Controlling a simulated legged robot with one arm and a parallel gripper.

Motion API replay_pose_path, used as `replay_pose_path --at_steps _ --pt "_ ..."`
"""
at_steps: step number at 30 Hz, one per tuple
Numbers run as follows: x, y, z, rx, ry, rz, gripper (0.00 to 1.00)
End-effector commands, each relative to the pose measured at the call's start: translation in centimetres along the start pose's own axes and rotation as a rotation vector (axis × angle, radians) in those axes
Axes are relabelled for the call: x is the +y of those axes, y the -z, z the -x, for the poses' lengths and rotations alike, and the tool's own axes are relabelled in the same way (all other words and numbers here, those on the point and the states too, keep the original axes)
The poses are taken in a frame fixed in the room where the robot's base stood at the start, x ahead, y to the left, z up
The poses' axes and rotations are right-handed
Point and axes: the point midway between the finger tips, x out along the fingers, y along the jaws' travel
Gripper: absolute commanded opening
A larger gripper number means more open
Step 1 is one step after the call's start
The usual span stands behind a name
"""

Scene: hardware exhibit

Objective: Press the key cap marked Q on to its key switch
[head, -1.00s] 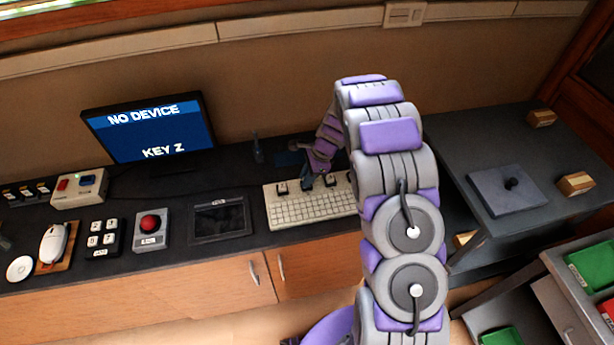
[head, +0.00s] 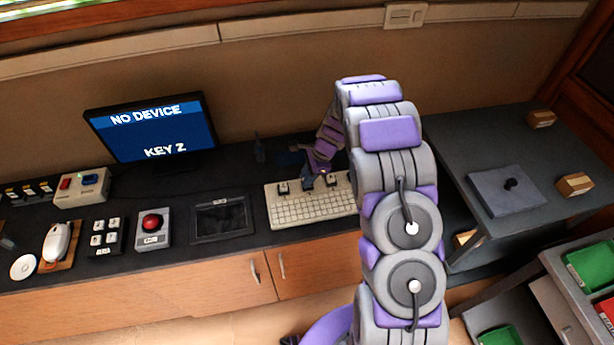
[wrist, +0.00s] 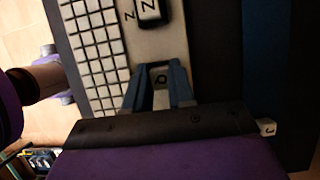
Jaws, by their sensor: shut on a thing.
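The white keyboard (head: 300,210) lies on the dark counter, and its top strip carries raised key positions. My gripper (head: 308,184) is low over that strip, between two raised key caps. In the wrist view my gripper (wrist: 160,88) has its blue-grey fingers closed around a small pale piece, the Q key cap (wrist: 160,78), with a letter like Q showing between the fingertips. The Q switch beneath is hidden, so I cannot tell whether the cap touches it. The Z key cap (wrist: 149,10) sits on the strip beside a printed Z.
A monitor (head: 152,130) reads "NO DEVICE" and "KEY Z". A dark tablet (head: 222,218), a red button box (head: 152,229) and a small keypad (head: 105,238) stand left of the keyboard. Another lettered cap (wrist: 266,127) shows beside my gripper in the wrist view.

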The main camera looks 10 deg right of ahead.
Motion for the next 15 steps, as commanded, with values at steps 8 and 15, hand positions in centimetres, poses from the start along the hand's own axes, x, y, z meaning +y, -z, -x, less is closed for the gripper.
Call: replay_pose_path --at_steps 8,15 --pt "0.01 0.02 -0.08 0.000 0.000 0.000 0.00" --pt "0.01 0.12 -0.36 -0.001 -0.001 0.000 0.00"
